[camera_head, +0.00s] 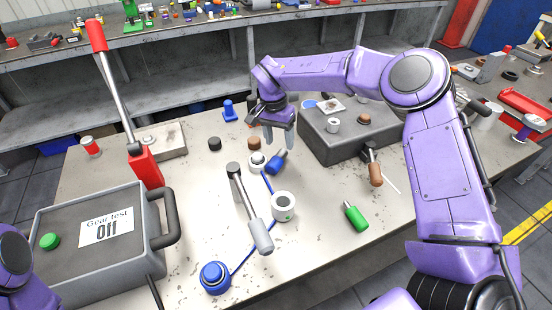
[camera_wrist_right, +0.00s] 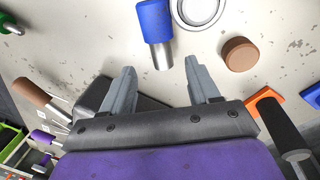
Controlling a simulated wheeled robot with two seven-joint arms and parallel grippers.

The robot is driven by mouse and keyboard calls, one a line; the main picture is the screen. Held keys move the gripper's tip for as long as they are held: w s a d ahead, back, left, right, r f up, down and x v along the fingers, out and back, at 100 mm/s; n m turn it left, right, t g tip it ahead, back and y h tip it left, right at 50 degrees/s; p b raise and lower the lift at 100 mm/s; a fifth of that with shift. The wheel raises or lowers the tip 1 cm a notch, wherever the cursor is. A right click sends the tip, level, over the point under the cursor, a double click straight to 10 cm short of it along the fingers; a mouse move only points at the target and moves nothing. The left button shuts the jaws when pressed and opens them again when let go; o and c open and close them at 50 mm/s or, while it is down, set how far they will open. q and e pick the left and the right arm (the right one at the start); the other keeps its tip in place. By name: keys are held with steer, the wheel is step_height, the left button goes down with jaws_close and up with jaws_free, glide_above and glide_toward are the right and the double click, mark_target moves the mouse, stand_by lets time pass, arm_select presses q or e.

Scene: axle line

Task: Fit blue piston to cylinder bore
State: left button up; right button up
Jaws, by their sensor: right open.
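The blue piston (camera_head: 277,160), a blue cylinder with a silver rod, lies on the table. It also shows ahead of the fingers in the right wrist view (camera_wrist_right: 155,22). A white open-topped cylinder (camera_head: 284,206) stands nearer me. A smaller pale round part (camera_head: 257,161) stands left of the piston; a white ring (camera_wrist_right: 200,10) shows beside the piston in the wrist view. I cannot tell for sure which one is the bore. My right gripper (camera_head: 279,139) is open and empty, fingers pointing down just beyond the piston. My left gripper is out of view.
A grey gear-test box (camera_head: 55,215) with a red lever (camera_head: 146,168) is at left. A dark grey box (camera_head: 335,145) stands behind right. A green-handled part (camera_head: 355,216) lies right; bare table surrounds it.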

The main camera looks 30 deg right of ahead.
mark_target(281, 152)
steer(key=f, duration=0.1)
steer(key=f+p, duration=0.1)
steer(key=f, duration=0.1)
steer(key=f+p, duration=0.1)
steer(key=f, duration=0.1)
steer(key=shift+s+d+f, duration=0.1)
steer(key=shift+d+f, duration=0.15)
jaws_close()
steer(key=shift+r, duration=0.15)
